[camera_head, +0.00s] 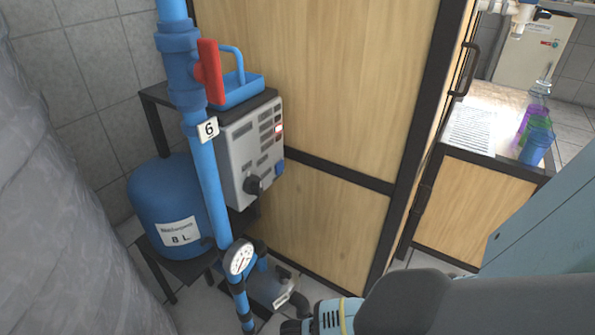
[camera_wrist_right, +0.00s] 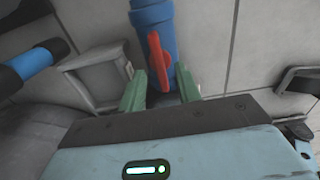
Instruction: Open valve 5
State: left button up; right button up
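In the right wrist view, my right gripper (camera_wrist_right: 160,90) is open, its two green fingers apart. A red valve handle (camera_wrist_right: 158,58) on a blue pipe (camera_wrist_right: 153,14) shows just past and between the fingertips. The fingers hold nothing, and I cannot tell whether they touch the handle. No number shows on this valve. In the head view, a red valve handle (camera_head: 210,71) sits on an upright blue pipe (camera_head: 207,180) with a tag marked 6 (camera_head: 208,129). No tag marked 5 shows. My left gripper is not in view.
A wooden cabinet (camera_head: 310,80) stands close to the right. Cups (camera_head: 538,140) stand on a counter. My arm fills the lower right.

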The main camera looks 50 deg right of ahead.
notch_tip(320, 180, up, 5)
jog(key=shift+f+p, duration=0.1)
jog(key=shift+p, duration=0.95)
jog(key=shift+s, duration=0.1)
